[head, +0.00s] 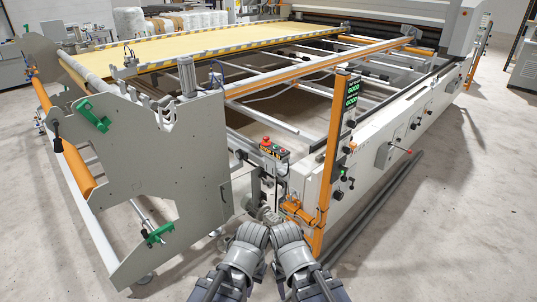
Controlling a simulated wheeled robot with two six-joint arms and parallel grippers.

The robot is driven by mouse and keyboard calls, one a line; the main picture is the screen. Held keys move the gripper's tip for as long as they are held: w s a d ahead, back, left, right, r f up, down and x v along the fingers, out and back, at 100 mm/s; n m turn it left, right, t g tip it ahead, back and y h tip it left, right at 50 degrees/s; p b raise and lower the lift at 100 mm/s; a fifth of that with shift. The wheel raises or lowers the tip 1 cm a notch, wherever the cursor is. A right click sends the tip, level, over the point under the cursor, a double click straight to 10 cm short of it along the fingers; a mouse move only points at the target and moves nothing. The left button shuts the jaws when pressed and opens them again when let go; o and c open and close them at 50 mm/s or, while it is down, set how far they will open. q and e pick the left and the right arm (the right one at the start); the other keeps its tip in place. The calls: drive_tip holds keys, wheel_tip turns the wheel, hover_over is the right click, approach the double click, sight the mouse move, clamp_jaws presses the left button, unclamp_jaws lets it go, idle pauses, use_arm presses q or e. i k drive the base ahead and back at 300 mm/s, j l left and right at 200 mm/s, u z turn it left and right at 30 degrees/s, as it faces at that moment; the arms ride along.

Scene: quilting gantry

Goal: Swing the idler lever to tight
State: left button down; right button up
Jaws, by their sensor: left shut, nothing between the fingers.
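I cannot tell for certain which handle is the idler lever. A black-handled lever (57,140) is on the left edge of the grey end plate. No tight mark is readable. My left gripper (251,235) is shut and empty at the bottom middle, in front of the frame corner. My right gripper (286,235) is close beside it, apart from both levers; its finger gap does not show clearly.
The grey end plate (190,165) carries green handles (92,117) and rollers at left. An orange post (331,160) with a green-digit display stands just beyond my grippers. A red button box (272,147) sits near it. Dark bars (375,210) lie along the rail. Floor (455,225) at right is clear.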

sight(264, 182)
drive_tip(key=i+j, duration=0.1)
drive_tip(key=i, duration=0.65)
drive_tip(key=i+j, duration=0.1)
drive_tip(key=i, duration=0.65)
